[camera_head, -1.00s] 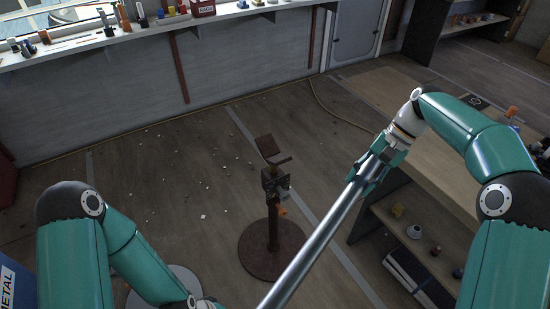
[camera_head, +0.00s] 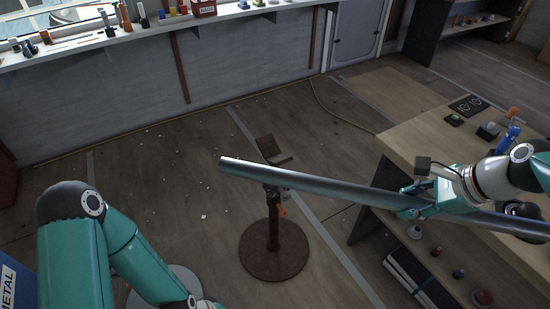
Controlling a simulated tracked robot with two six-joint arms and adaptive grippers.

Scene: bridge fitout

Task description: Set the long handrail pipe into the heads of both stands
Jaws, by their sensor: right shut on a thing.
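The long grey handrail pipe (camera_head: 320,187) lies across the right half of the view, its free end left of the near stand. My right gripper (camera_head: 418,200) is shut around it, and the pipe runs on past the gripper to the right edge. A rusty stand (camera_head: 274,232) with a round base stands upright on the floor. Its angled head (camera_head: 271,150) shows just above the pipe, which crosses in front of the post; I cannot tell if they touch. A pale round base (camera_head: 182,277) shows partly behind my left arm; I cannot tell if it is the other stand. My left gripper is below the frame.
A wooden bench (camera_head: 435,137) with a lower shelf stands at the right, under my right arm, with small items on it. A long ledge (camera_head: 150,32) with tools runs along the back wall. The floor around the rusty stand is mostly clear, with small scraps to its left.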

